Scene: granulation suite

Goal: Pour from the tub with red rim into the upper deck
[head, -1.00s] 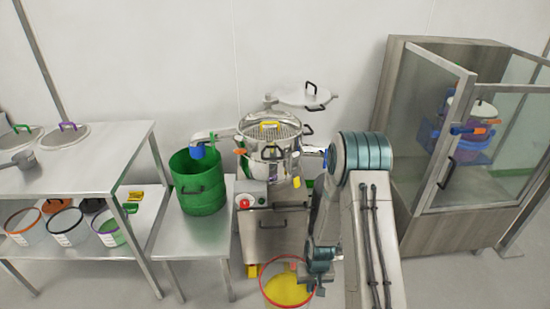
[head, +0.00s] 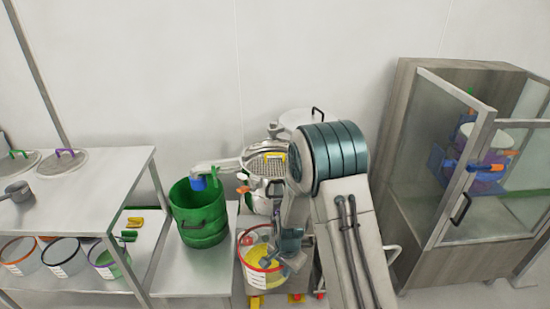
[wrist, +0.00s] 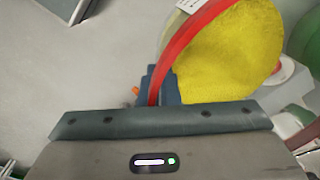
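The tub with red rim (head: 250,262) holds yellow powder and is held up in front of the sieving machine. My gripper (head: 274,254) is shut on its rim at the right side. In the wrist view the red rim (wrist: 190,35) passes between the blue fingers of my gripper (wrist: 158,88), and yellow powder (wrist: 225,50) fills the tub. The upper deck (head: 265,163), a round mesh with a yellow handle, sits on top of the machine behind and above the tub. My arm hides its right part.
A green drum (head: 200,215) stands on a low table (head: 190,268) left of the machine. A steel bench (head: 85,195) with lids and a scoop is further left. A glass-doored cabinet (head: 450,160) stands at right, its door open.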

